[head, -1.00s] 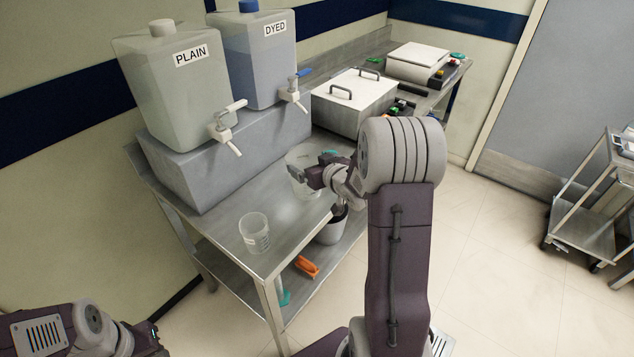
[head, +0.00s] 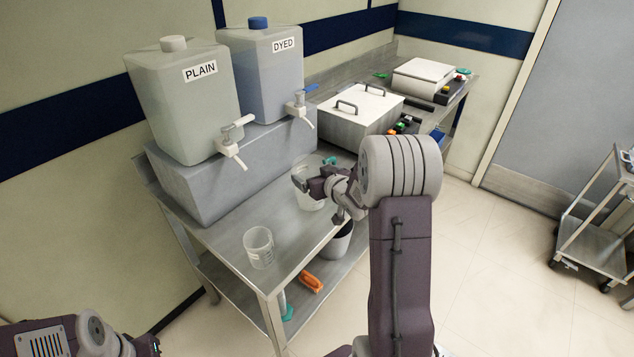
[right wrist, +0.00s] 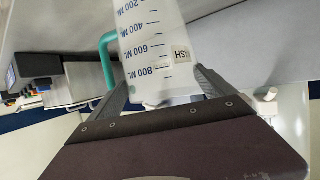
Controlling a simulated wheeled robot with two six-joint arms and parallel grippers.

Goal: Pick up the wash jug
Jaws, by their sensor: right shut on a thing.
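The wash jug is a clear, graduated vessel with a teal handle. In the right wrist view the jug (right wrist: 155,50) fills the space between the fingers, with its mL marks and a label partly reading "SH" showing. In the head view the jug (head: 311,203) is at the bench's front edge, partly hidden by my right gripper (head: 304,182). My right gripper (right wrist: 163,88) is shut on the jug. I cannot tell whether its base touches the bench. My left gripper (head: 150,346) is at the bottom left, far from the jug, its fingers not clear.
A clear beaker (head: 258,250) stands on the steel bench (head: 232,262). PLAIN (head: 185,110) and DYED (head: 262,80) tanks with taps stand on a grey block behind. A lidded metal bath (head: 358,115) is farther right. An orange item (head: 312,283) and grey bucket (head: 337,243) are lower down.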

